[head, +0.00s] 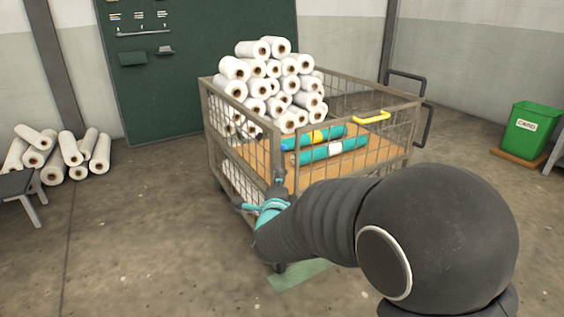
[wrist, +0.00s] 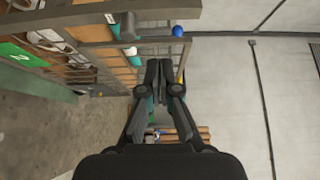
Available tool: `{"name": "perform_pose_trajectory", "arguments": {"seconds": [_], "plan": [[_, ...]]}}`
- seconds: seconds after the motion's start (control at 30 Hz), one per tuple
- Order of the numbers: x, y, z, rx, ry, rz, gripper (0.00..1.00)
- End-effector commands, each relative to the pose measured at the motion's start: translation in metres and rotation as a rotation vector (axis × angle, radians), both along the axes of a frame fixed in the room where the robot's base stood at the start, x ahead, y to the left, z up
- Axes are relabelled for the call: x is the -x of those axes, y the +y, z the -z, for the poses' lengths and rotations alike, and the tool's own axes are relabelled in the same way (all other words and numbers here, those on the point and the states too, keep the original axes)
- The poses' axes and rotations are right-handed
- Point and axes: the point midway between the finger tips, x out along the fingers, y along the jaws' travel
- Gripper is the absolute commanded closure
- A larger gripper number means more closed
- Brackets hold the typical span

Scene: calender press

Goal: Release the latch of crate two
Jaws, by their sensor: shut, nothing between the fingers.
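The wire-mesh crate (head: 278,127) stands ahead, with white rolls heaped in its back left and teal rolls (head: 333,151) on its orange floor. In the wrist view, a green plate with a pale 2 (wrist: 20,55) shows on the crate at left. My gripper (head: 281,178) is by the crate's near corner post in the head view. Its fingers (wrist: 158,72) are together and empty in the wrist view. Contact with the crate cannot be told.
White rolls (head: 70,148) lie on the floor at left, beside a grey bench (head: 20,186). A dark green board (head: 190,60) is behind the crate. A green bin (head: 533,130) stands at far right. Floor is open on both sides of the crate.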

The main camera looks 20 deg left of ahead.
Motion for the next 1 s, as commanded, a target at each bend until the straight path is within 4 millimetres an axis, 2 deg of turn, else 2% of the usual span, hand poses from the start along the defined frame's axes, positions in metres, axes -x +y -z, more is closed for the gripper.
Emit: {"name": "perform_pose_trajectory", "arguments": {"seconds": [0.2, 0.5, 0.7, 1.0], "plan": [[-0.042, 0.011, 0.0, 0.001, 0.001, 0.002, 1.0], [-0.086, 0.023, 0.0, 0.0, 0.001, 0.0, 1.0], [-0.098, 0.027, 0.0, 0.0, 0.001, -0.001, 1.0], [-0.099, 0.028, 0.0, 0.0, 0.001, -0.001, 1.0]]}}
